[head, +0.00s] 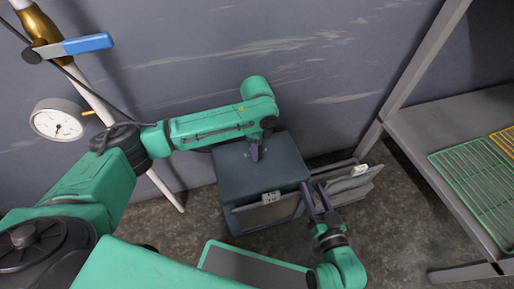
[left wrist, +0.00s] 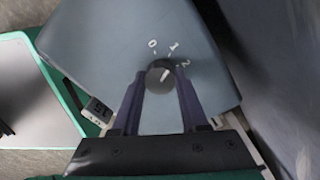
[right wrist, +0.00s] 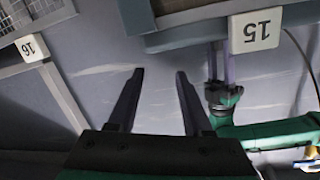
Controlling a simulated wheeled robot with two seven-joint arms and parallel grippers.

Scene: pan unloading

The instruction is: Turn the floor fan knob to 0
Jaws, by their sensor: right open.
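The floor fan is a blue-grey box (head: 240,185) standing on the floor by the wall in the head view. Its dark round knob (left wrist: 160,76) shows in the left wrist view, with the marks 0, 1 and 2 around its far side. A short white pointer line on the knob looks turned toward the 2 side. My left gripper (head: 254,150) is over the box top. In the left wrist view its fingers (left wrist: 160,72) are closed in on both sides of the knob. My right gripper (head: 317,198) is open and empty to the right of the box.
Flat panels (head: 350,185) stand at the right of the box. A green-edged panel (head: 250,262) lies in front. A shelf with a green rack (head: 475,165) is at the right. A pressure gauge (head: 58,121) and pipe are at the left. Tag 15 (right wrist: 254,30) shows near my right gripper.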

